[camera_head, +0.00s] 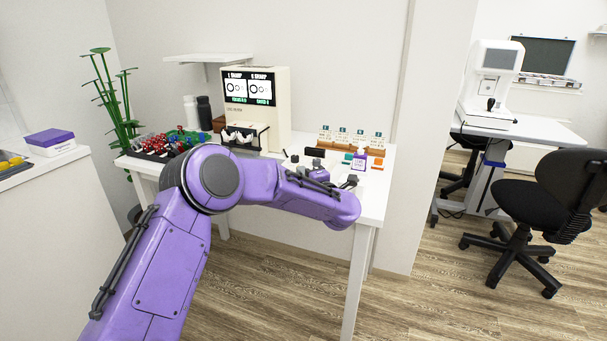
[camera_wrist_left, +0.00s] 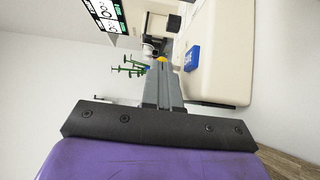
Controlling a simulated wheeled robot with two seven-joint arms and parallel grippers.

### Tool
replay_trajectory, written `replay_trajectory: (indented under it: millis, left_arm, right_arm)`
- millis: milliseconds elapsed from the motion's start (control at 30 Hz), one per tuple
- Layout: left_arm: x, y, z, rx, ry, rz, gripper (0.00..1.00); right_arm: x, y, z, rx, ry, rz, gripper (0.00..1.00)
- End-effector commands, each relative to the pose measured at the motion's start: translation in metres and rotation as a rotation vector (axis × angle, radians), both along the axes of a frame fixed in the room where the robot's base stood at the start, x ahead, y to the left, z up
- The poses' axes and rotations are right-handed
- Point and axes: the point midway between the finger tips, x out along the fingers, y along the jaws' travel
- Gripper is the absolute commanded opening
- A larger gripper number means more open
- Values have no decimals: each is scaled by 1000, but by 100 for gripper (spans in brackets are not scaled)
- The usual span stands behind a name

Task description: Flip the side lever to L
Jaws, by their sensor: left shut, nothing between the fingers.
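The cream testing machine (camera_head: 277,103) stands at the back of the white table. Its screen (camera_head: 249,88) shows two ring figures under the word SHARP, and it also shows in the left wrist view (camera_wrist_left: 106,15). I cannot make out a side lever or an L mark for certain. My left gripper (camera_head: 318,173) is over the table's right part, in front of the machine, partly hidden by my own purple arm. In the left wrist view its grey fingers (camera_wrist_left: 162,80) are shut together and empty. My right gripper is in neither view.
Red pieces (camera_head: 150,143) sit in a dark tray at the left. Two bottles (camera_head: 198,112) stand behind. A black chair (camera_head: 545,190) is off to the right.

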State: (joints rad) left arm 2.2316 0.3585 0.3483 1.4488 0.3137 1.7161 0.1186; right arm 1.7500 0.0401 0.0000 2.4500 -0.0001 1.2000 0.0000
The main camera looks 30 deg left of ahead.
Motion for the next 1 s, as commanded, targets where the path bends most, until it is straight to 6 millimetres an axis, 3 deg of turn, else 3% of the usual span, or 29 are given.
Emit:
replay_trajectory:
  millis: [367,800,1000]
  left_arm:
    - [-1,5,7,-124,-31,2,0]
    - [-5,18,17,-478,-116,2,0]
    - [-4,16,14,-466,-112,0,0]
  right_arm:
    - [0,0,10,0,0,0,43]
    - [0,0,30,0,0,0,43]
    - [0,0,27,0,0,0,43]
